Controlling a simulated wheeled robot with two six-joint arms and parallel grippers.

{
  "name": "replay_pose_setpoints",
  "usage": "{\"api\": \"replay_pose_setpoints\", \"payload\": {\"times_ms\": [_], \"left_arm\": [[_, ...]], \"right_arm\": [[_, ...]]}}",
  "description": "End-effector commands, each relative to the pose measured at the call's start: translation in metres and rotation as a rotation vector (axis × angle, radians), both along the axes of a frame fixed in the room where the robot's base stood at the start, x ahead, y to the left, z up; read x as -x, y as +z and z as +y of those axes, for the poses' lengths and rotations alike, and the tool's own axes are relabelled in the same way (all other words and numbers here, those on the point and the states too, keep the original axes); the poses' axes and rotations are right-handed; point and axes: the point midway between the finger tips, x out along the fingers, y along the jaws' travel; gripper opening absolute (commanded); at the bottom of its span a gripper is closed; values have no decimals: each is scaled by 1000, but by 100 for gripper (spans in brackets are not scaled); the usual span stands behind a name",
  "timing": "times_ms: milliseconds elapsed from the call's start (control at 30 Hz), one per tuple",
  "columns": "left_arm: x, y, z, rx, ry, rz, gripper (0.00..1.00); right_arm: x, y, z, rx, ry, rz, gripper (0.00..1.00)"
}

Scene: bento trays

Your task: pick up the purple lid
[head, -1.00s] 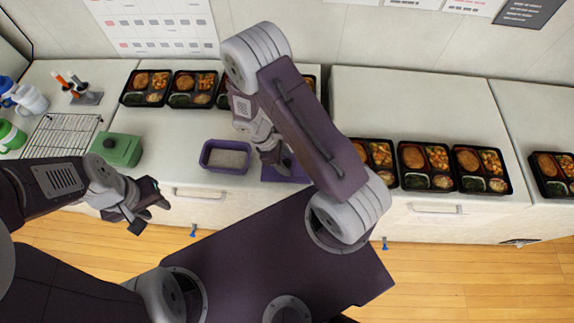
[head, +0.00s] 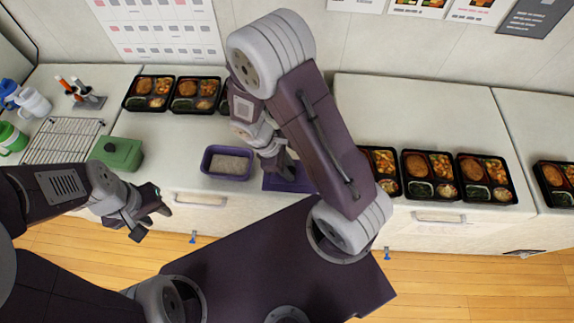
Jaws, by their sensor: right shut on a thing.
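The purple lid (head: 282,184) lies flat at the counter's front edge, partly hidden by my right arm. My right gripper (head: 284,170) is at the lid, its fingers shut on it; the exact contact is small and partly hidden. A purple container (head: 207,168) filled with something pale stands just left of the lid, its top uncovered. My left gripper (head: 152,218) is open and empty, in front of the counter at the left.
A green lidded box (head: 118,155) and a wire rack (head: 62,140) stand on the left of the counter. Bento trays (head: 148,93) line the back, and more bento trays (head: 431,177) stand to the right. A pen holder (head: 88,101) is at the back left.

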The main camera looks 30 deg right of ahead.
Motion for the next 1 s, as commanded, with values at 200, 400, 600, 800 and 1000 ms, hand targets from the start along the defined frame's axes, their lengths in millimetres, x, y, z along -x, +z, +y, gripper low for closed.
{"api": "replay_pose_setpoints", "payload": {"times_ms": [200,400,600,800,1000], "left_arm": [[0,-6,0,0,0,0,36],[0,-6,0,0,0,0,36],[0,-6,0,0,0,0,36],[0,-11,0,0,0,0,36],[0,-20,0,0,0,0,36]], "right_arm": [[44,28,15,-1,3,-3,0],[70,44,23,0,2,-2,0],[78,49,25,0,-1,0,0],[61,44,26,-1,-109,-2,0],[19,36,26,-1,-382,-2,0]]}}
